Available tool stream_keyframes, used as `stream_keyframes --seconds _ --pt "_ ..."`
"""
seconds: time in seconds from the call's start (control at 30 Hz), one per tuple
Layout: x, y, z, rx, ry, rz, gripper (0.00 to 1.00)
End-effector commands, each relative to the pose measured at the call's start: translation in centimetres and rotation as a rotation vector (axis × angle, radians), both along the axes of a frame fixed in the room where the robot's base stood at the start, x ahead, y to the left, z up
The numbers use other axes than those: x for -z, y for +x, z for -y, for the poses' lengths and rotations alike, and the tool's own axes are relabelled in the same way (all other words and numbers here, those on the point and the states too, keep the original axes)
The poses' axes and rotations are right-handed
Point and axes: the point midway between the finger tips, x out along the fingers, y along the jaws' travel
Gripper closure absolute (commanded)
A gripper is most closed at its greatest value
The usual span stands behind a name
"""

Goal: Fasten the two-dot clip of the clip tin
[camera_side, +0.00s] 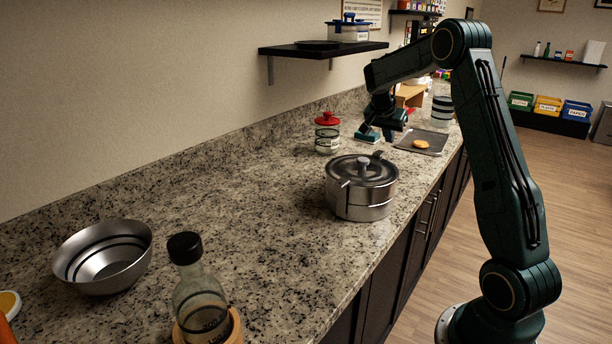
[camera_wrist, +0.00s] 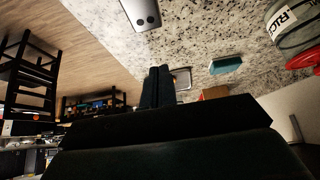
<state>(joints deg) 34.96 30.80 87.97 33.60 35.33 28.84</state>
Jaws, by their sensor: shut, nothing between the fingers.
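The clip tin (camera_side: 362,195) appears to be the round steel vessel with a knobbed lid (camera_side: 375,172), upright on the counter near its front edge. A clip (camera_side: 378,155) stands up at its far side, and another narrow piece (camera_side: 345,183) sticks out at its near left. In the wrist view a grey plate with two dark dots (camera_wrist: 142,14) is cut off by the top edge; it looks like the two-dot clip. My gripper (camera_side: 388,128) is beyond the tin, above the counter and apart from it. Its fingers (camera_wrist: 157,74) are together and empty.
A red-lidded jar (camera_side: 327,137) stands left of the tin. A steel bowl (camera_side: 103,262) and a bottle (camera_side: 200,298) are nearer; the counter between is clear.

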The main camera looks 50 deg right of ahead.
Motion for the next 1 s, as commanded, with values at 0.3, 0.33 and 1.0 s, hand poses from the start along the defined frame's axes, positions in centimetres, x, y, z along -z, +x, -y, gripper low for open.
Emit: stream_keyframes --seconds 0.3,0.33,1.0 --pt "-3.6 0.1 -2.8 -0.002 -0.002 0.002 1.00" --pt "-4.0 0.1 -3.1 -0.003 -0.002 0.003 1.00" --pt "-7.9 0.0 -6.2 -0.003 0.000 0.001 1.00"
